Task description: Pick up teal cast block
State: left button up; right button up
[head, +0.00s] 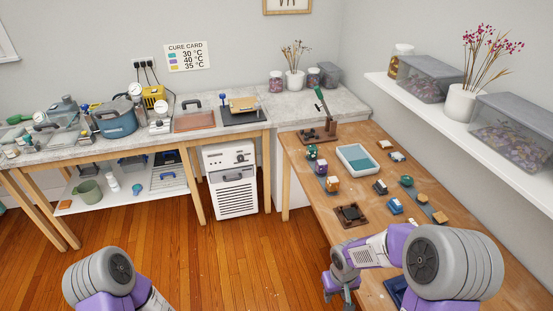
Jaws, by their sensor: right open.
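A small teal piece (407,181) lies on the wooden table at the right, behind a grey strip; it is too small to tell surely that it is the teal cast block. A white tray (372,169) with a flat teal area inside stands farther back on the same table. My right gripper (339,299) is open and points down at the table's left edge, well in front of the teal piece and apart from it. My left arm shows at the lower left, but its gripper is out of view.
On the wooden table (324,211) are several small coloured blocks, a dark brown square mould (350,214), a lever press (320,131) and a dark blue tray (397,287) partly behind my right arm. A wall shelf (470,122) overhangs the right side. The floor left of the table is clear.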

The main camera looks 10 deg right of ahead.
aim_at(312, 150)
jog(key=z, duration=0.3)
jog(key=i, duration=2.6)
jog(key=u, duration=0.45)
